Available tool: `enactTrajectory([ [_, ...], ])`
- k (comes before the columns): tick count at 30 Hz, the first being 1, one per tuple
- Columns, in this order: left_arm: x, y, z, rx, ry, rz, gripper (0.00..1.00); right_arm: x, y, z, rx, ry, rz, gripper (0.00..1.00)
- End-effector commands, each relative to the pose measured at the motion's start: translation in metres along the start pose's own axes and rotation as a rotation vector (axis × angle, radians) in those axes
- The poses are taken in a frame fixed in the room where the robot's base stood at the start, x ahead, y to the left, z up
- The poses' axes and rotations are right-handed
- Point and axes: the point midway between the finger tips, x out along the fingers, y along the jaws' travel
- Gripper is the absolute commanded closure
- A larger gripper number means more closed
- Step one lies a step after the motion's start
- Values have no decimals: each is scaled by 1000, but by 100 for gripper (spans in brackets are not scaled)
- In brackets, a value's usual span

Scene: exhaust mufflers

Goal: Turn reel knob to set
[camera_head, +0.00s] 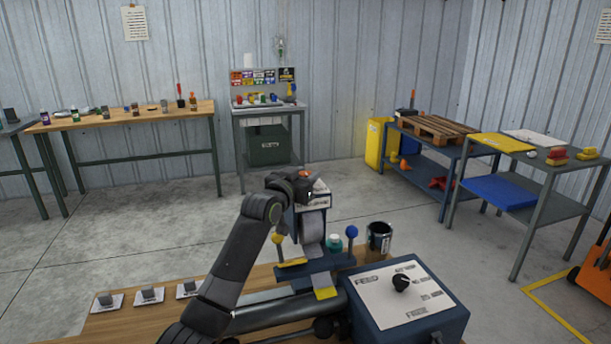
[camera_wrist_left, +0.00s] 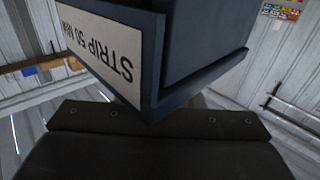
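A blue box (camera_head: 372,318) stands at the front of the wooden bench, with a white dial plate marked FEED. A black knob (camera_head: 401,284) sits on that plate; its exact setting is too small to read. Behind it, a blue strip stand (camera_head: 313,226) carries a pale strip running down to a yellow plate (camera_head: 326,292). My left gripper (camera_head: 300,188) is at the top of this stand, away from the black knob. Its fingertips are hard to make out. The left wrist view shows a blue housing (camera_wrist_left: 205,45) labelled STRIP 50 MM close up, with no clear fingers. My right gripper is out of view.
A dark can (camera_head: 379,237) and a teal-capped jar (camera_head: 334,242) stand behind the box. Several small plates (camera_head: 150,295) lie at the bench's left. A blue-topped lever (camera_head: 352,233) rises beside the stand. Concrete floor (camera_head: 130,220) lies open beyond the bench.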

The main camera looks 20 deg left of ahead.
Motion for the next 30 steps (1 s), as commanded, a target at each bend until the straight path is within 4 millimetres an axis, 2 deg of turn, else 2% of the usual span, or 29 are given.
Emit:
enactTrajectory([
  [1, 0, 0, 0, 0, 0, 0, 80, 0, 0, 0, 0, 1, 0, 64],
  [3, 0, 0, 0, 0, 0, 0, 89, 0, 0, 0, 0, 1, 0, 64],
  [11, 0, 0, -1, 0, 0, -15, 89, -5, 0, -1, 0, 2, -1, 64],
  [24, 0, 2, -2, 0, 0, -177, 89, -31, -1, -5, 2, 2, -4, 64],
  [30, 1, 2, 2, -2, 2, -285, 89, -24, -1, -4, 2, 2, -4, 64],
])
